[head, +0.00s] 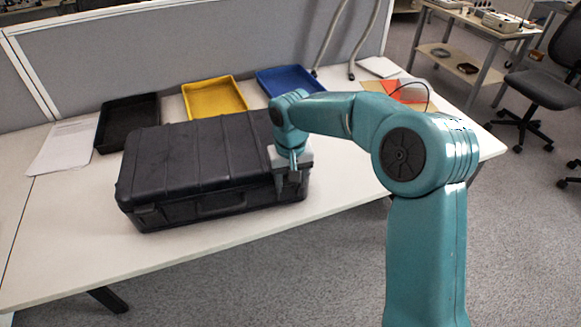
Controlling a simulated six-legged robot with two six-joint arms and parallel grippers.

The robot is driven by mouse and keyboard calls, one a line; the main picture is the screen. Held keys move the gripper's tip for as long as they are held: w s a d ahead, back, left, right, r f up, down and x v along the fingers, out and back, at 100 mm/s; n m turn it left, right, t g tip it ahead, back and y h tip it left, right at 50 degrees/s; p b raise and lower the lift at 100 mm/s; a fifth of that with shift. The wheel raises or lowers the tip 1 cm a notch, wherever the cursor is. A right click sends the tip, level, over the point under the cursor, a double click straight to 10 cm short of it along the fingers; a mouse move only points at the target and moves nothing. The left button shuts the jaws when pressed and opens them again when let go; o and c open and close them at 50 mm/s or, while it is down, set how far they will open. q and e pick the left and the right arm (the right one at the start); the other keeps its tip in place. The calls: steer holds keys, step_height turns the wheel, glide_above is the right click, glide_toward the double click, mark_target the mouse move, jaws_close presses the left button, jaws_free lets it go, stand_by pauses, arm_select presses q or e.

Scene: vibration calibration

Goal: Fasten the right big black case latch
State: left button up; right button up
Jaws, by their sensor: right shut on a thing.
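A big black case (190,165) lies closed on the white table, its handle side facing me. My right gripper (289,186) is at the front right of the case, over the place of the right latch. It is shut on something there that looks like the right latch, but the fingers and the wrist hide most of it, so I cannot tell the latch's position. The left latch (150,216) shows at the front left of the case. My left gripper is not in view.
Behind the case stand a black tray (128,122), a yellow tray (214,98) and a blue tray (289,80). Papers (62,146) lie at the left. The table's front strip (60,262) is clear. A grey partition (180,55) stands behind.

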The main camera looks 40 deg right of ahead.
stand_by(0.3)
steer(key=o, duration=1.1)
steer(key=shift+c, duration=0.2)
steer(key=shift+r, duration=0.1)
step_height(320, 180, up, 16)
steer(key=p, duration=0.2)
steer(key=shift+s+p, duration=0.2)
steer(key=shift+p, duration=0.15)
steer(key=shift+s+a, duration=0.1)
